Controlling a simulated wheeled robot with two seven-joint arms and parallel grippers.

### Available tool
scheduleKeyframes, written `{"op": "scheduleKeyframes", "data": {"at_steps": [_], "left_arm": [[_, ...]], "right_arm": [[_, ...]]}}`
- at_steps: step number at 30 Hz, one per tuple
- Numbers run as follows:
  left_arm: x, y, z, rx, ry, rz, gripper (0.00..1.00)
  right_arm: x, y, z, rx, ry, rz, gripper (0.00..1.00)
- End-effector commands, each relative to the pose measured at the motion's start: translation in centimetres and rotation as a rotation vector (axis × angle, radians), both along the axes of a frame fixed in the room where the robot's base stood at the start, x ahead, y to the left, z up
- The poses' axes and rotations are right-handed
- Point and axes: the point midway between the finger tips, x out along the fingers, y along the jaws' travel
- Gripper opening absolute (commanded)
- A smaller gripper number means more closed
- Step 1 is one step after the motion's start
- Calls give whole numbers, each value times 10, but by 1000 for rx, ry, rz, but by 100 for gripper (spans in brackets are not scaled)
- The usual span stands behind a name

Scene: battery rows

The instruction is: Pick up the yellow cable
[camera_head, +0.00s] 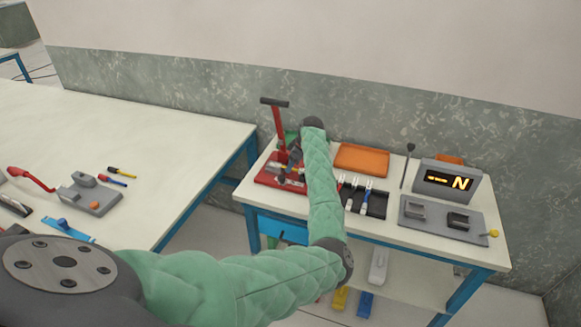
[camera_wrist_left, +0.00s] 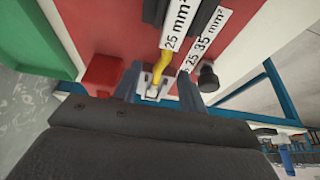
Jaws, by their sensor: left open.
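In the head view my left gripper (camera_head: 293,160) hangs over the red base (camera_head: 267,178) on the small table, and the cable is not clear there. My right gripper is not in view.
A red lever press (camera_head: 279,122) with a black handle stands beside my gripper. An orange tray (camera_head: 362,158), a black holder with tools (camera_head: 376,204) and a grey display unit (camera_head: 447,183) stand to the right. A larger white table (camera_head: 150,130) with tools is at the left.

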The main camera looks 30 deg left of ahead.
Motion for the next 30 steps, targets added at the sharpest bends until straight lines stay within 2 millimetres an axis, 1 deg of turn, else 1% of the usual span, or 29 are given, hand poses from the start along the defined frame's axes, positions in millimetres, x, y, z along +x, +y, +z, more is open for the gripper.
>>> {"op": "scheduleKeyframes", "data": {"at_steps": [4,11,14,15,18,30], "left_arm": [[0,2,-5,0,-1,0,42],[0,3,-6,1,-1,0,42],[0,3,-6,1,-1,0,24],[0,3,-6,1,-1,0,16],[0,3,-6,1,-1,0,0],[0,3,-3,1,-2,0,0]], "right_arm": [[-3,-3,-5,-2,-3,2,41],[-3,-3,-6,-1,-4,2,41],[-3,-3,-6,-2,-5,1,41],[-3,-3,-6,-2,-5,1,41],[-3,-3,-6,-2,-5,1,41],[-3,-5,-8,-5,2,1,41]]}}
